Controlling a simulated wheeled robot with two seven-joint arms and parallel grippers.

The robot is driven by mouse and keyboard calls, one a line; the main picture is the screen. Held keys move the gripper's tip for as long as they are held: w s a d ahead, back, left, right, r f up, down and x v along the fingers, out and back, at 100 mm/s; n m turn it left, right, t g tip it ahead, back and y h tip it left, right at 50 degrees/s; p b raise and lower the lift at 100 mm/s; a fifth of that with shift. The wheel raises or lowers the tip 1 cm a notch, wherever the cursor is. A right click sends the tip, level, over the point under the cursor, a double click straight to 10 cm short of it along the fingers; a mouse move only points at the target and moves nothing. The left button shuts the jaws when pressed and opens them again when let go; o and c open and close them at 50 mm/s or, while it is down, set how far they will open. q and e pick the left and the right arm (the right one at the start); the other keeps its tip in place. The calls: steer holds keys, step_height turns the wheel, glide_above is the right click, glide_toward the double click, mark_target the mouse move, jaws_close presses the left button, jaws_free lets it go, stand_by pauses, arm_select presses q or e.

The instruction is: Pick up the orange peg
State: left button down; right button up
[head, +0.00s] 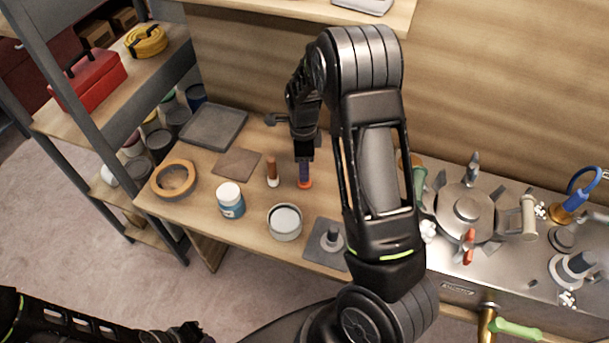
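An upright peg (305,182) with a purple-blue upper part and an orange bottom stands on the wooden table (250,240). Another upright peg (272,168), brown-orange on top and pale at the bottom, stands just left of it. My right gripper (304,158) points down directly over the purple-and-orange peg, at or very near its top. Whether its fingers are open or shut on the peg is too small to tell. My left gripper (188,334) is low at the bottom edge, away from the table; its finger state is unclear.
A white-lidded jar (230,201), a round tin (285,222), a wooden ring (173,179) and a grey plate with a post (329,243) stand around the pegs. A grey tray (212,127) lies behind. A shelf (80,120) stands left; a cluttered metal counter (490,270) is right.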

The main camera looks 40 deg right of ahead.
step_height(320, 180, down, 4)
steer(key=shift+r+p, duration=0.2)
steer(key=shift+p, duration=0.1)
steer(key=shift+c, duration=0.3)
jaws_close()
stand_by(0.4)
